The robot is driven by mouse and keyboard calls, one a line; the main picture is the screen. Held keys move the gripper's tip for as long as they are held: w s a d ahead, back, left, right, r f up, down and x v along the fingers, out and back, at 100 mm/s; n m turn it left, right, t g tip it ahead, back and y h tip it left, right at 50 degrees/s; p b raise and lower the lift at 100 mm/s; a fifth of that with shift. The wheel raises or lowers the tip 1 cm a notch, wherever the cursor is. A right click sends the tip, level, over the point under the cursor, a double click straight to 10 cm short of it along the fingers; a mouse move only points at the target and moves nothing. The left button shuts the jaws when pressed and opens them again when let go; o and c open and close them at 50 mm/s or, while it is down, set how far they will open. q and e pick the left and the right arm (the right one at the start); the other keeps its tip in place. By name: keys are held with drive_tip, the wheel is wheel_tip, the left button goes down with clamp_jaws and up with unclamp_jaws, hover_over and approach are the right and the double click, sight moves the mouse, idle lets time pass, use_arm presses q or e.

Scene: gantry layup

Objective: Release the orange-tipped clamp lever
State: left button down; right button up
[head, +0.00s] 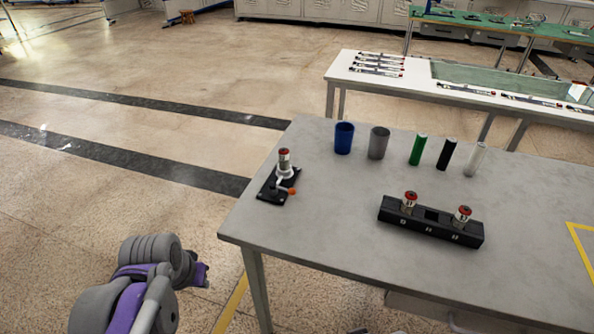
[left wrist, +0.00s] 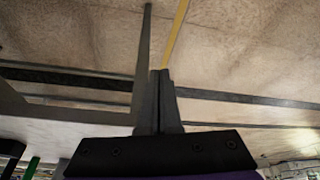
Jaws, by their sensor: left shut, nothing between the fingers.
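The clamp (head: 279,183) is a small black base plate near the left end of the grey table. Its lever has an orange tip (head: 292,191) that points to the right, low over the plate. A silver cylinder with a red top (head: 284,161) stands upright at the clamp's back. My left gripper (head: 204,274) is off the table's left side, over the floor and well apart from the clamp. In the left wrist view its two fingers (left wrist: 160,100) are shut together with nothing between them. My right gripper is not in view.
On the table (head: 330,235) stand a blue cup (head: 344,138), a grey cup (head: 378,143) and green, black and white cylinders. A black block (head: 430,222) holds two red-topped cylinders. The table's left edge lies between my left gripper and the clamp.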

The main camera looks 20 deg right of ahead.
use_arm(q)
drive_tip(key=w+d+r+m+p, duration=0.2)
drive_tip(key=w+d+r+p, duration=0.1)
drive_tip(key=w+d+r, duration=0.45)
wheel_tip(320, 180, up, 8)
drive_tip(key=m+g+h+p, duration=0.1)
drive_tip(key=m+h+p, duration=0.1)
drive_tip(key=m+p, duration=0.5)
hover_over(282, 188)
drive_tip(key=d+p, duration=0.2)
drive_tip(key=d, duration=0.2)
drive_tip(key=n, duration=0.2)
drive_tip(key=shift+s+d+f+n+y, duration=0.1)
drive_tip(key=shift+s+f+n+y, duration=0.05)
drive_tip(key=shift+n+y, duration=0.15)
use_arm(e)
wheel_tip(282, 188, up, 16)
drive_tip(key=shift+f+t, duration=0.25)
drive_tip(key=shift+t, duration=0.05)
